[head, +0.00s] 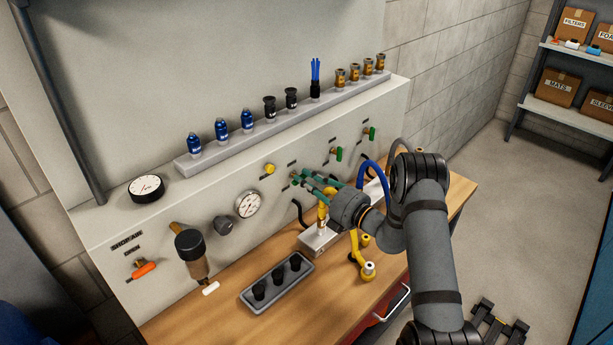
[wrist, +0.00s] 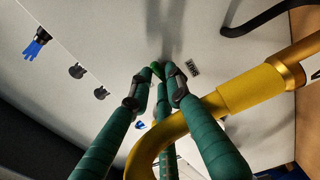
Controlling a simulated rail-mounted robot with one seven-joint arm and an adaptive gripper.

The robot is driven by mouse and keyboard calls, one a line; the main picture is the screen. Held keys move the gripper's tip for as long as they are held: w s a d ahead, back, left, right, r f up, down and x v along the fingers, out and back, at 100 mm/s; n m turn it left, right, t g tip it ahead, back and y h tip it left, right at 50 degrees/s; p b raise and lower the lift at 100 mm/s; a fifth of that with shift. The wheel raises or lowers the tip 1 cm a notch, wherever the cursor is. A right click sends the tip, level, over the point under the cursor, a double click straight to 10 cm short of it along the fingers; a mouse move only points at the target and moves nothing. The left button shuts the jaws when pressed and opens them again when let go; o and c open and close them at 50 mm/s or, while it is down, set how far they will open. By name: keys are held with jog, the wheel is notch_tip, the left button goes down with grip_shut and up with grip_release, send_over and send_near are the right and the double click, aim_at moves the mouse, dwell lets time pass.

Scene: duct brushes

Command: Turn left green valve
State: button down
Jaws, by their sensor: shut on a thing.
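The left green valve (head: 296,178) is on the light panel face, mostly hidden behind my fingers in the head view. A small piece of its green handle (wrist: 157,70) shows between the fingertips in the wrist view. My gripper (head: 305,180) has long green fingers that reach to the panel. The fingertips (wrist: 160,80) are closed around the handle. The exact handle angle cannot be told.
A yellow curved pipe (wrist: 235,97) passes close beside my fingers. A metal block (head: 319,239) and a grey tray (head: 248,297) with black pieces are on the wooden bench. Two other green valves (head: 339,154) (head: 371,134) are farther right on the panel.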

jog(key=shift+m+p, duration=0.3)
jog(key=shift+m, duration=0.4)
jog(key=c, duration=1.7)
grip_release()
jog(key=shift+o, duration=0.3)
jog(key=shift+d, duration=0.1)
jog(key=v, duration=1.2)
